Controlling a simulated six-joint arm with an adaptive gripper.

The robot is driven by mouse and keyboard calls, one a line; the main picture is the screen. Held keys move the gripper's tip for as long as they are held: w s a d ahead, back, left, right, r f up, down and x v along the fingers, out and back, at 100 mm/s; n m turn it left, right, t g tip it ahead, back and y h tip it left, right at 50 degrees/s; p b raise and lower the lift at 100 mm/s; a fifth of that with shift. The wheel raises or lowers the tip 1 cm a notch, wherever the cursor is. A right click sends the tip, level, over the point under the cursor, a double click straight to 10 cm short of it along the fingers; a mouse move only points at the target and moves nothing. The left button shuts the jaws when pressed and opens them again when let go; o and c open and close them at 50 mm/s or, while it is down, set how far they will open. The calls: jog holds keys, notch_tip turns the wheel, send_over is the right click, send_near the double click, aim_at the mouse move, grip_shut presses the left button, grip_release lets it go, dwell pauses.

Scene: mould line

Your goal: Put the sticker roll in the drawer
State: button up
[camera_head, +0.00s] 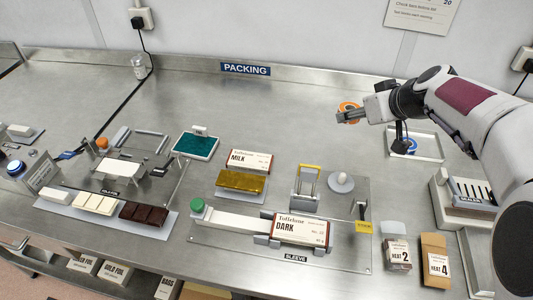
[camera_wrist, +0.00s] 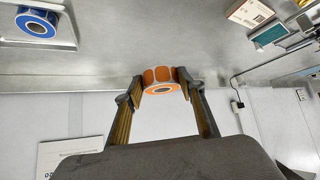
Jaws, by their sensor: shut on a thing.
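My gripper (camera_head: 349,115) is raised over the back right of the steel counter. It is shut on an orange sticker roll (camera_head: 347,106). In the wrist view the orange roll (camera_wrist: 158,75) sits between the two fingertips (camera_wrist: 160,87), with its round hole facing the camera. A blue sticker roll (camera_head: 411,146) lies in a shallow tray (camera_head: 429,155) at the right; it also shows in the wrist view (camera_wrist: 37,22). Below the counter's front edge at the lower left is a storage space with boxes (camera_head: 117,272); I cannot tell whether it is an open drawer or a shelf.
Heat cartons (camera_head: 435,259) and a sealer (camera_head: 468,192) stand at the right. The counter near the packing sign (camera_head: 245,69) is clear.

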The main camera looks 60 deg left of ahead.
jog(key=s+a, duration=0.1)
jog(key=a, duration=0.1)
jog(key=shift+s+a+n+g, duration=0.3)
jog(key=shift+s+n, duration=0.1)
notch_tip(320, 180, down, 4)
jog(key=shift+r, duration=0.25)
jog(key=shift+f, duration=0.75)
jog(key=shift+f, duration=0.1)
jog(key=shift+f, duration=3.05)
jog(key=shift+f, duration=0.1)
jog(key=shift+f, duration=1.8)
jog(key=shift+f, duration=0.1)
